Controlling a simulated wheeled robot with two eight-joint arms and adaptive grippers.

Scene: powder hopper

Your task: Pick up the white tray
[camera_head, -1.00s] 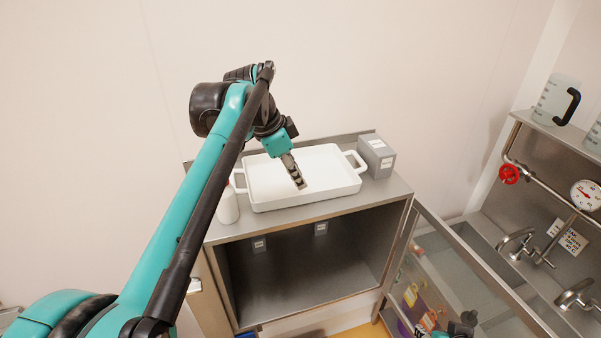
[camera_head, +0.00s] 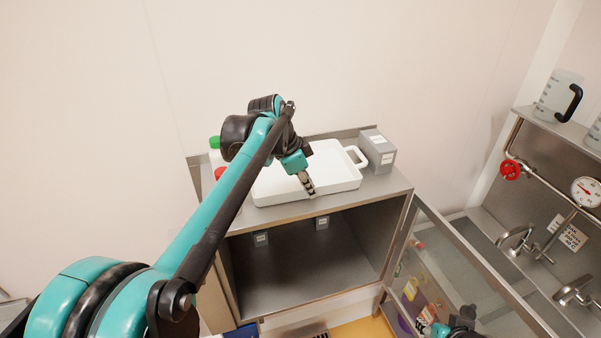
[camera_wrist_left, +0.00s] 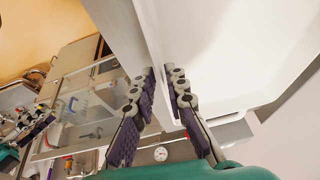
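The white tray (camera_head: 340,178) lies on top of the steel cabinet, with its right handle clear and its left part behind my left arm. My left gripper (camera_head: 309,188) points down at the tray's front wall. In the left wrist view the fingertips (camera_wrist_left: 160,76) stand close together on either side of the tray's wall (camera_wrist_left: 152,35), one inside and one outside, and appear shut on it. My right gripper (camera_wrist_left: 35,124) shows small at the left of the wrist view; its finger opening is unclear.
A grey box (camera_head: 377,152) stands close to the tray's right handle. A green-capped bottle (camera_head: 214,143) and a red cap (camera_head: 220,172) show at the left, partly behind my arm. The cabinet's glass door (camera_head: 455,270) stands open at the right.

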